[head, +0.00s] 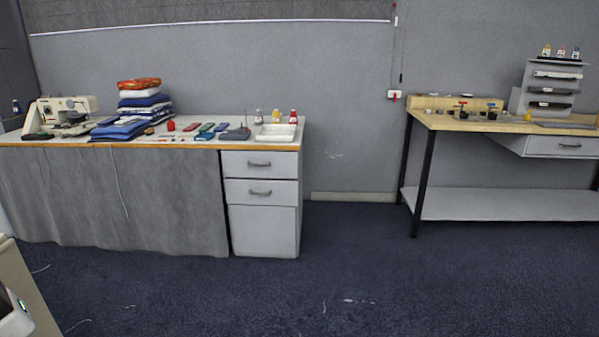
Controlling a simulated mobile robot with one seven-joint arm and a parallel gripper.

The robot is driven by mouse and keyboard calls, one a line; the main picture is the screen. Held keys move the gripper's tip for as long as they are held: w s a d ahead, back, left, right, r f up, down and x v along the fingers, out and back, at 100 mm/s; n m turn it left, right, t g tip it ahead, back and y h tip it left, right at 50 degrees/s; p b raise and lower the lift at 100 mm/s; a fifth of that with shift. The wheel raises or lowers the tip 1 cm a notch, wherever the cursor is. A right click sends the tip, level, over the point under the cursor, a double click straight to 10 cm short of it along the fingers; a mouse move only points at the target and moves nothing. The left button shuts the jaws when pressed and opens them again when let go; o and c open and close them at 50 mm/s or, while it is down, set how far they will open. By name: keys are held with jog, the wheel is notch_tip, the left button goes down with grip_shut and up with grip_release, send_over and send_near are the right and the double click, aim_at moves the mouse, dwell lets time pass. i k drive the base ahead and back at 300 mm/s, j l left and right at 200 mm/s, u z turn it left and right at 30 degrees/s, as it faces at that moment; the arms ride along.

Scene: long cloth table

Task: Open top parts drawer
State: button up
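A light grey drawer cabinet (265,233) stands under the right end of the long cloth-fronted table. Its top drawer (233,164) is shut and has a grey bar handle (259,164). A second drawer (235,193) below it is also shut, with a similar handle (260,193). A plain panel fills the cabinet's lower part. My gripper is not clearly visible in the head view; I see no fingers near the drawers.
The table top (180,141) holds a sewing machine (66,114), folded cloths (146,103) and a white tray (275,134) with small bottles. A workbench (450,121) with one shut drawer (563,146) stands right. The blue carpet before the cabinet is largely clear.

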aim_at(265, 154)
jog(key=i+u, duration=0.15)
jog(key=i, duration=0.45)
jog(key=i+l+u, duration=0.2)
jog(key=i, duration=0.4)
jog(key=i+j+z, duration=0.1)
jog(key=i, duration=0.25)
jog(key=i+j+z, duration=0.1)
jog(key=i, duration=0.3)
jog(key=i+j+z, duration=0.1)
jog(key=i+j, duration=0.15)
jog(key=i+j+z, duration=0.3)
jog(key=i+j, duration=0.3)
jog(key=i+j+z, duration=0.3)
jog(key=i+j, duration=0.25)
jog(key=j, duration=0.15)
